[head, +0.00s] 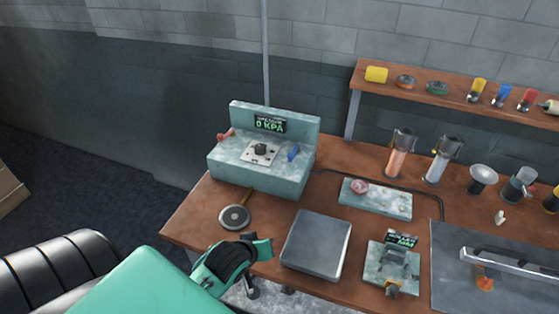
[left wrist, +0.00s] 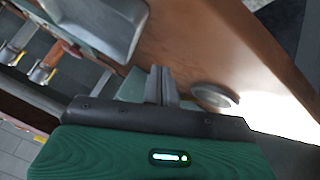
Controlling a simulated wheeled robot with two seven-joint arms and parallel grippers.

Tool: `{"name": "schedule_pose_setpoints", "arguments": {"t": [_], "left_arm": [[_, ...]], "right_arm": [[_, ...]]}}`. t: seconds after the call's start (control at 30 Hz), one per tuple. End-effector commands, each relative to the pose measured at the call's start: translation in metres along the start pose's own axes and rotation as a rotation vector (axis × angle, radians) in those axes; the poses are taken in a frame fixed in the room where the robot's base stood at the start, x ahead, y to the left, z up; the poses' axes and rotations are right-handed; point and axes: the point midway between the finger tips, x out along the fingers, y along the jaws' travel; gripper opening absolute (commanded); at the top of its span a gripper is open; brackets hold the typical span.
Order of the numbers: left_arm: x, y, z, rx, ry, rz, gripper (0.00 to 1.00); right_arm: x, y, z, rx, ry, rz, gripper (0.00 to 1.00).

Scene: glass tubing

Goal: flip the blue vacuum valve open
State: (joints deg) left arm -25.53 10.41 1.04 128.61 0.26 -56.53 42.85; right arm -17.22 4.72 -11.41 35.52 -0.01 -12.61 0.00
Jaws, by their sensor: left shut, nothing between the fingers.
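The blue vacuum valve (head: 293,152) is a small lever on the right side of the top of the teal vacuum unit (head: 262,186), whose display (head: 269,125) reads 0 KPA. The blue lever looks tilted; its exact angle is too small to tell. My left gripper (head: 264,247) is low at the table's front edge, apart from and nearer than the unit. Its fingers (left wrist: 160,85) are shut and empty in the left wrist view. The valve does not show clearly in that view. My right gripper is not in view.
A red lever (head: 226,136) and black knob (head: 261,149) share the unit. A round disc (head: 234,217) lies in front of it. A grey square plate (head: 317,244) is right of my gripper. A teal slab (head: 375,198), small gauge device (head: 392,264) and dark mat (head: 455,285) lie further right.

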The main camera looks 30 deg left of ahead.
Motion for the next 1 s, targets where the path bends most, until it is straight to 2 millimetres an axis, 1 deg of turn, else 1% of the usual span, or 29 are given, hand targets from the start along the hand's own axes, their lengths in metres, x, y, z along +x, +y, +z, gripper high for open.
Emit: {"name": "schedule_pose_setpoints", "arguments": {"t": [0.03, 0.1, 0.3, 0.5, 0.6, 0.7, 0.8, 1.0], "left_arm": [[0.009, -0.002, -0.015, -0.069, 0.048, 0.02, 0.0], [0.019, -0.004, -0.035, -0.18, 0.115, 0.061, 0.0], [0.041, -0.011, -0.095, -0.493, 0.285, 0.222, 0.0], [0.048, -0.019, -0.149, -0.758, 0.398, 0.423, 0.0], [0.048, -0.023, -0.169, -0.851, 0.428, 0.507, 0.0], [0.047, -0.025, -0.181, -0.914, 0.442, 0.57, 0.0], [0.046, -0.027, -0.188, -0.947, 0.449, 0.605, 0.0], [0.045, -0.027, -0.191, -0.961, 0.451, 0.62, 0.0]], "right_arm": [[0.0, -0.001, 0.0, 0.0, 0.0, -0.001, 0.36], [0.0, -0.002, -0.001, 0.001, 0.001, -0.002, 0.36], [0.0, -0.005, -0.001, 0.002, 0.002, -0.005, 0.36], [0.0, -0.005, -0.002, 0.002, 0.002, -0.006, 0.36], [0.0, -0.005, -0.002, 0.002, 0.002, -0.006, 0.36], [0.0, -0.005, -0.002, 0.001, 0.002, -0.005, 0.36], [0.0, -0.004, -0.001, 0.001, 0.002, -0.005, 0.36], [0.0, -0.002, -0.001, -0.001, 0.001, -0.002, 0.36]]}}
